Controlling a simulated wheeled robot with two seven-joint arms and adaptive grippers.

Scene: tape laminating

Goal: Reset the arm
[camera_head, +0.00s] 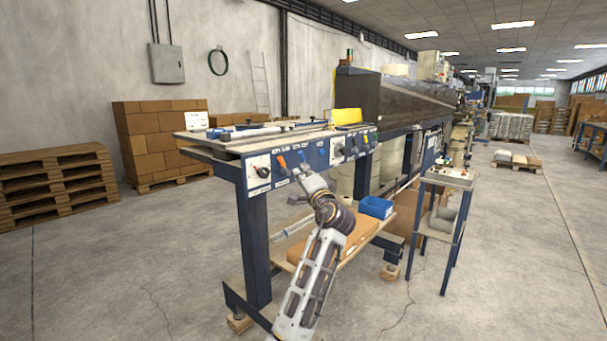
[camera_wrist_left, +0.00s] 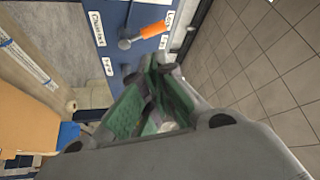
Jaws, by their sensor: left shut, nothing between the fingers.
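My left arm rises from the bottom of the head view, and its gripper (camera_head: 301,167) is beside the blue front panel (camera_head: 313,152) of the laminating machine. In the left wrist view the gripper's green-padded fingers (camera_wrist_left: 150,80) are shut with nothing between them. An orange-handled lever (camera_wrist_left: 150,33) on the panel shows just beyond the fingertips, apart from them as far as I can tell. In the head view an orange lever (camera_head: 282,162) sits just left of the gripper. My right gripper is not in view.
A blue bin (camera_head: 376,207) and a brown box (camera_head: 325,246) are on the machine's lower shelf. Stacked pallets (camera_head: 60,185) and cartons (camera_head: 160,140) stand at the left. The floor on the right is mostly clear.

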